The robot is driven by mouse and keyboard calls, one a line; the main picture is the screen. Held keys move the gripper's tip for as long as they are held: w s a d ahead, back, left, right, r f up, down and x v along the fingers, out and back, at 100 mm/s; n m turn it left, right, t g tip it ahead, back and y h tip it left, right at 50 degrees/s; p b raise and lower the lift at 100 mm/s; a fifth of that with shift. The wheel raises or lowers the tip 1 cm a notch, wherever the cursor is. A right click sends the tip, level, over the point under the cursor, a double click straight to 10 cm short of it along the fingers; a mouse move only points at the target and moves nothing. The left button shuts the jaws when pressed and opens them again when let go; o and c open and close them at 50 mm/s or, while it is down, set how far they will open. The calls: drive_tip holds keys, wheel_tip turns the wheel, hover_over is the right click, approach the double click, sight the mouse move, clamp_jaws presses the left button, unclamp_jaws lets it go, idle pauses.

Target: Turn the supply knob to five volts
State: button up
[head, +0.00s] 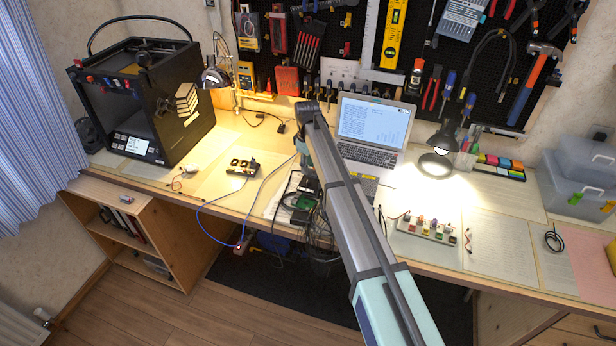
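My arm reaches from the lower right up over the bench, and its dark wrist hangs down at the bench's front edge. My gripper (302,208) is small and dark there, amid cables and a green circuit board. I cannot tell whether its fingers are open or shut. I cannot make out a supply knob for certain. A small black unit with round yellowish marks (242,167) sits on the bench left of my gripper. A white strip with several coloured knobs or buttons (428,229) lies to the right of my arm. My arm hides part of the bench between them.
A black 3D printer (150,100) stands at the left. An open laptop (372,125) is behind my arm. Two lit desk lamps (216,74) (443,138) stand at the back. A blue cable (225,213) hangs over the front edge. Grey boxes (585,170) are at the right.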

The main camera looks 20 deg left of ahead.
sight(308, 181)
wheel_tip(308, 181, down, 7)
drive_tip(key=shift+w+f+p, duration=0.1)
drive_tip(key=shift+f+p, duration=0.05)
drive_tip(key=shift+p, duration=0.7)
clamp_jaws()
